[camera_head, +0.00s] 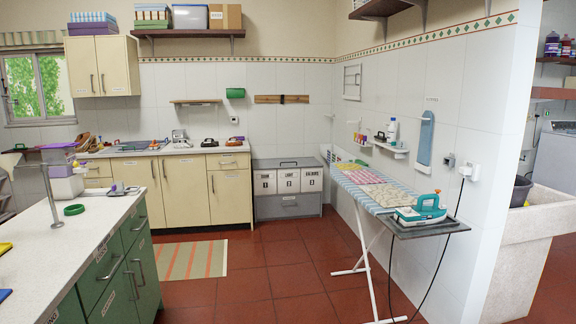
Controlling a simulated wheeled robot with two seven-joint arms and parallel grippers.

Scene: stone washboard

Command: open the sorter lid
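The sorter (288,206) is a grey box standing on the floor in the far corner, at the right end of the cream cabinets. Three white bins (288,182) with dark lettering and number labels show side by side in its front. Its grey lid (289,161) lies across the top and looks closed, with a dark handle near its middle. A grey lower front with a small handle shows beneath the bins. Neither of my grippers can be made out in the head view, and nothing is seen touching the sorter.
An ironing board (375,188) with a teal iron (420,211) stands along the right wall. A green island (100,265) with a pale top fills the left foreground. Red tiled floor (280,265) between them is clear, with a striped rug (190,259) before the cabinets.

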